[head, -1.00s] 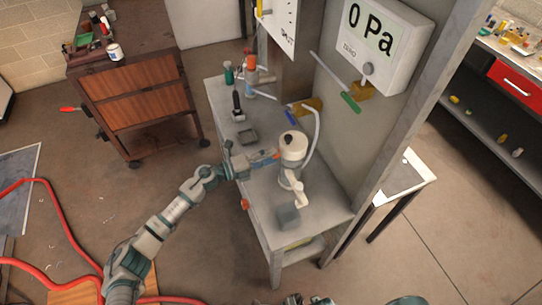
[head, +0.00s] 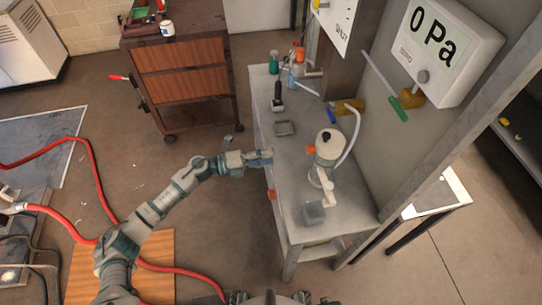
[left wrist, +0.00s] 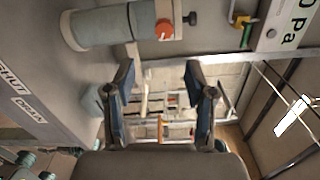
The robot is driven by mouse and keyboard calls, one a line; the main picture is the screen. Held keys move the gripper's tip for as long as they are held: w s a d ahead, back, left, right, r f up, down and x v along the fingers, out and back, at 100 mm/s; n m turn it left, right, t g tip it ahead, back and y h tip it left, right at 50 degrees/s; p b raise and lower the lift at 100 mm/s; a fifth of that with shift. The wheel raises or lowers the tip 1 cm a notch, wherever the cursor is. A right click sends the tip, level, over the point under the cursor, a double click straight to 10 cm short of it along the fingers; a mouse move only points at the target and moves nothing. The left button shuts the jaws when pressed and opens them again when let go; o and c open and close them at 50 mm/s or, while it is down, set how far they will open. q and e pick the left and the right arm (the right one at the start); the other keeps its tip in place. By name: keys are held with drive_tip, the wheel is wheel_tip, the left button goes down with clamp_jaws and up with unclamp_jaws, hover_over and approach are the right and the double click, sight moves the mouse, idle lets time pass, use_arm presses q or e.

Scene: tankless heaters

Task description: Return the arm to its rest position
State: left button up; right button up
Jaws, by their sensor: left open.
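My left gripper (head: 262,158) is open and empty at the left edge of the grey workbench (head: 290,190). It is apart from the white cylindrical canister (head: 328,150) with a dark cap, which stands upright on the bench to its right. In the left wrist view, the two blue-padded fingers (left wrist: 160,82) are spread with nothing between them. A grey cylinder with an orange knob (left wrist: 164,30) shows beyond them. My left arm comes in from the lower left, bent at the elbow. My right gripper cannot be made out.
A gauge reading 0 Pa (head: 436,42) hangs on the grey panel behind the bench. A wooden drawer cart (head: 185,75) is at the back. Red hoses (head: 75,225) lie on the floor to the left.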

use_arm(q)
drive_tip(key=shift+d, duration=0.4)
